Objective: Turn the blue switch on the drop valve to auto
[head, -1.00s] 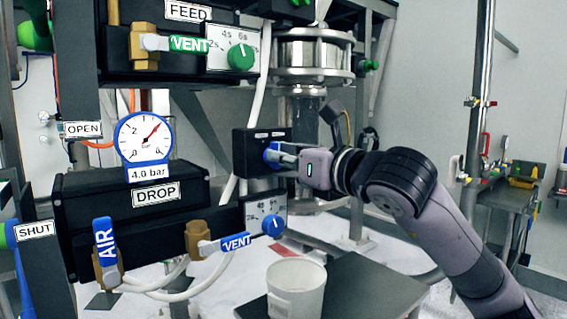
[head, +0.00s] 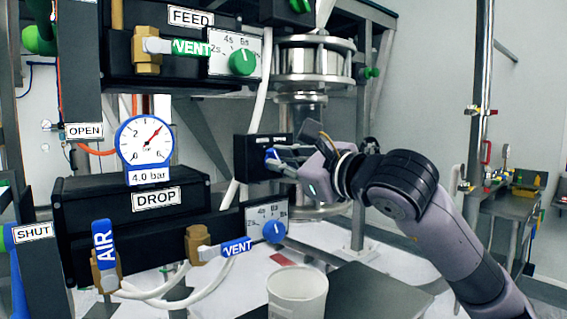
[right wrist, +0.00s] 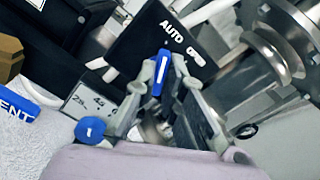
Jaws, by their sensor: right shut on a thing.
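The blue switch (head: 271,156) sits on the front of a black box (head: 243,158) in the middle of the head view. My right gripper (head: 277,160) reaches it from the right and is shut on it. In the right wrist view the blue switch (right wrist: 161,73) stands between both fingertips, and its white line points roughly up the picture. The AUTO label (right wrist: 173,31) is just above it, and a second label (right wrist: 196,57), partly unreadable, is to the right. The fingers hide part of the switch. My left gripper is not in view.
The DROP unit (head: 130,205) with AIR (head: 104,245) and VENT (head: 236,247) handles and a blue dial (head: 274,231) is left of my arm. The FEED unit (head: 180,70) is above. A white cup (head: 297,296) stands below. A steel pipe (head: 303,105) is behind.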

